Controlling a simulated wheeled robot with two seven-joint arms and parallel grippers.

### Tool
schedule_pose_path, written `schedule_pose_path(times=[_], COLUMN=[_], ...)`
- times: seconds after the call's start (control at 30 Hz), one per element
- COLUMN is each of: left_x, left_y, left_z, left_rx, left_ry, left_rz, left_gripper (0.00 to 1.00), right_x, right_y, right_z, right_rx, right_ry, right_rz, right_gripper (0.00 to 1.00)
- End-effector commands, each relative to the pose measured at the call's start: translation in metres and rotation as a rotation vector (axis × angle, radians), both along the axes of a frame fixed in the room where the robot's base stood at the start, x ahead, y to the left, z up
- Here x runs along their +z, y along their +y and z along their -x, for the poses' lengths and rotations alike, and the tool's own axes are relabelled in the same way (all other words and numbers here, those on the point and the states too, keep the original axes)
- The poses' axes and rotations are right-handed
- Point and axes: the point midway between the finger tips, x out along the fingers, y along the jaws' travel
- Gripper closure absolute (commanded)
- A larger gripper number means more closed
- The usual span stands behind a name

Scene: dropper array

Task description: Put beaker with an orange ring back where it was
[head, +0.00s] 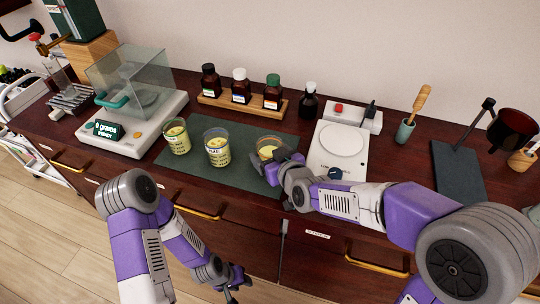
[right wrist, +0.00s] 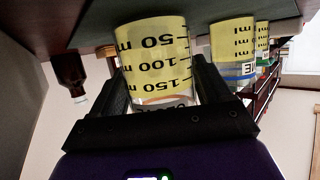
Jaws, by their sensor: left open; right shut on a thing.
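The beaker with the orange ring (head: 268,145) is at the right part of the dark green mat, with yellow contents. My right gripper (head: 282,162) is shut on it from the front right. In the right wrist view the beaker (right wrist: 157,55) appears upside down between the two fingers (right wrist: 157,85), its base against or very close to the mat; I cannot tell if it touches. My left gripper (head: 233,284) is open and empty, low in front of the drawers.
Two more beakers with yellow contents, a blue-ringed one (head: 217,148) and another (head: 177,138), stand left on the mat (head: 205,180). A hotplate (head: 338,150) is close on the right. A bottle rack (head: 243,108) stands behind, a balance (head: 132,125) at left.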

Motion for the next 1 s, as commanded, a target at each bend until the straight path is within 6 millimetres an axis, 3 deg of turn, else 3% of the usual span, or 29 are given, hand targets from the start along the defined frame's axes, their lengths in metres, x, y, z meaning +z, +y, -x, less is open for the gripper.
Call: schedule_pose_path(times=[0.17, 0.2, 0.33, 0.7, 1.0], left_x=[-0.004, -0.004, -0.003, 0.003, 0.025], left_y=[0.000, 0.000, 0.000, 0.000, 0.000], left_z=[0.000, 0.000, 0.000, 0.000, 0.000], left_rx=[0.000, 0.000, 0.000, 0.000, 0.000], left_ry=[0.000, 0.000, 0.000, 0.000, 0.000], left_rz=[0.000, 0.000, 0.000, 0.000, 0.000], left_gripper=[0.57, 0.57, 0.57, 0.57, 0.57], right_x=[-0.003, -0.004, -0.003, 0.003, 0.029], right_y=[0.000, 0.000, 0.000, -0.001, -0.026], right_z=[0.000, 0.000, 0.000, 0.002, 0.051], right_rx=[0.000, 0.000, 0.000, 0.000, -0.001], right_ry=[-0.003, 0.000, 0.001, 0.000, -0.001], right_rz=[-0.001, 0.000, 0.000, 0.000, -0.003], right_gripper=[0.71, 0.21, 0.01, 0.00, 0.00])
